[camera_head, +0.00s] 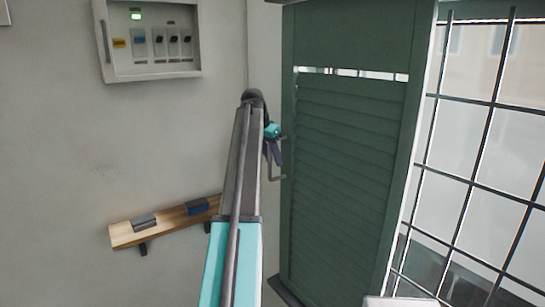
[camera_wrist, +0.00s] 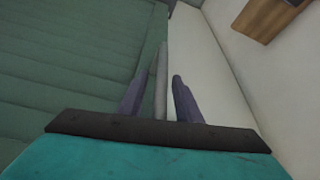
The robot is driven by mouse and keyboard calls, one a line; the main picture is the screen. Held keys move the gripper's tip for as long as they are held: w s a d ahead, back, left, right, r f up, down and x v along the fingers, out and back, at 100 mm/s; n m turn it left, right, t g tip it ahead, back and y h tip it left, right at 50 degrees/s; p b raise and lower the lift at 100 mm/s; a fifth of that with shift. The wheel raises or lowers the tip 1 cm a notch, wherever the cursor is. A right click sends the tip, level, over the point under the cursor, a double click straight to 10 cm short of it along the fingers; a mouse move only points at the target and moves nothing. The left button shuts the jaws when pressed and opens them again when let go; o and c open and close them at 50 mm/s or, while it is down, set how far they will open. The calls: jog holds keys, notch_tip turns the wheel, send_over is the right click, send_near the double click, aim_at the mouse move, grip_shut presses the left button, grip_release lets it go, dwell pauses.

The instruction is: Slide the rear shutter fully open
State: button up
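The green louvred shutter (camera_head: 345,165) covers the left part of the barred window in the head view. It fills the left of the wrist view (camera_wrist: 60,80). A thin grey bar handle (camera_head: 269,172) stands out from its left edge. My gripper (camera_head: 276,157) is at this handle, with its dark purple fingers partly hiding it. In the wrist view, the handle (camera_wrist: 161,85) runs between the two fingers of my gripper (camera_wrist: 162,82). A gap shows between the handle and the right finger. The left finger is very close to the handle; contact cannot be told.
Bare window panes with dark bars (camera_head: 470,150) lie right of the shutter. A wall box with switches (camera_head: 150,70) hangs upper left. A wooden shelf (camera_head: 130,233) with two small dark objects is below it. A pale wall strip adjoins the shutter's left edge.

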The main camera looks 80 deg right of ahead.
jog(key=shift+d, duration=0.1)
grip_shut()
jog(key=shift+s, duration=0.1)
